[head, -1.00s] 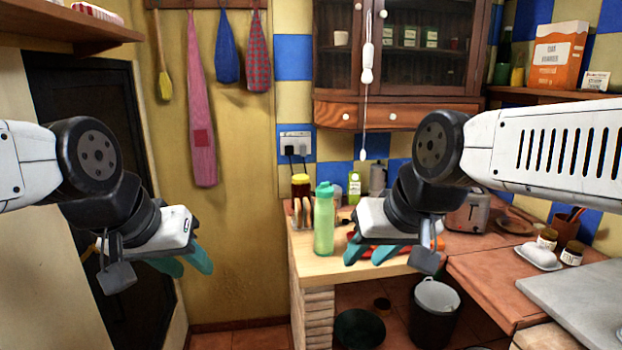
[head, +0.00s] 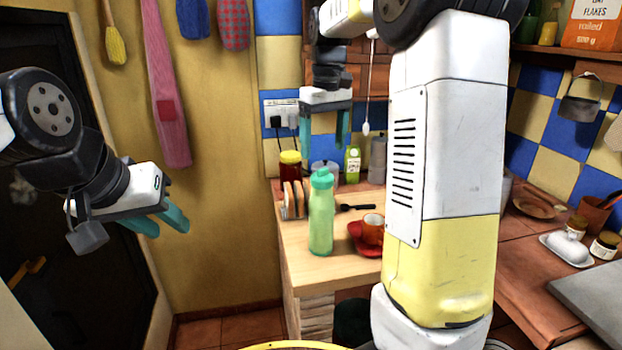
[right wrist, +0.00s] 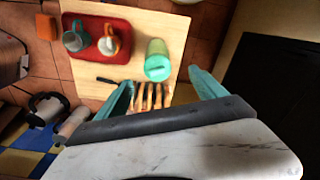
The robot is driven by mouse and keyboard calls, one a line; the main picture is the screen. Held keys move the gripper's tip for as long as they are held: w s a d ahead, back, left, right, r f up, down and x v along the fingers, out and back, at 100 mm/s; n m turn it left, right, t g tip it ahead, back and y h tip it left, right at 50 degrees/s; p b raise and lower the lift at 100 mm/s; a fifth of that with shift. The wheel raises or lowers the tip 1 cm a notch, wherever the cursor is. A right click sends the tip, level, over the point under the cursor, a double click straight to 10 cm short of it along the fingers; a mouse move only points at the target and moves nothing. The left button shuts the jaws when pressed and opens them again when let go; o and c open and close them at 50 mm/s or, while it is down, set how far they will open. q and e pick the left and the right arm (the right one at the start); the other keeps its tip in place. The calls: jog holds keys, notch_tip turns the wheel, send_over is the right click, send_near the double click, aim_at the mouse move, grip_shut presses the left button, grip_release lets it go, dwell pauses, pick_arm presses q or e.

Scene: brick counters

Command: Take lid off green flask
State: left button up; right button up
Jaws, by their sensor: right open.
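The green flask (head: 321,222) stands upright near the front left of the wooden counter. Its teal lid (head: 322,178) is on top. My right gripper (head: 324,150) is open and empty, pointing down above and seemingly beyond the flask. In the right wrist view the flask's lid (right wrist: 158,68) shows from above, in the gap past my right gripper's open fingers (right wrist: 163,90), not touched by them. My left gripper (head: 163,228) hangs well left of the counter, empty, its two teal fingers apart.
A toast rack (head: 292,199) stands close left of the flask, with a jar (head: 290,166) behind. A red tray (right wrist: 97,36) with cups lies right of the flask in the head view. A black utensil (head: 356,207) lies behind. My right arm hides the counter's right part.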

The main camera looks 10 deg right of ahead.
aim_at(323, 169)
jog(key=shift+w+a+f, duration=0.1)
jog(key=shift+w+f, duration=0.1)
jog(key=shift+w, duration=0.35)
jog(key=shift+w+f, duration=0.1)
jog(key=shift+f, duration=0.15)
jog(key=f, duration=0.7)
jog(key=shift+d+f, duration=0.15)
jog(key=shift+d, duration=0.05)
jog(key=c, duration=1.5)
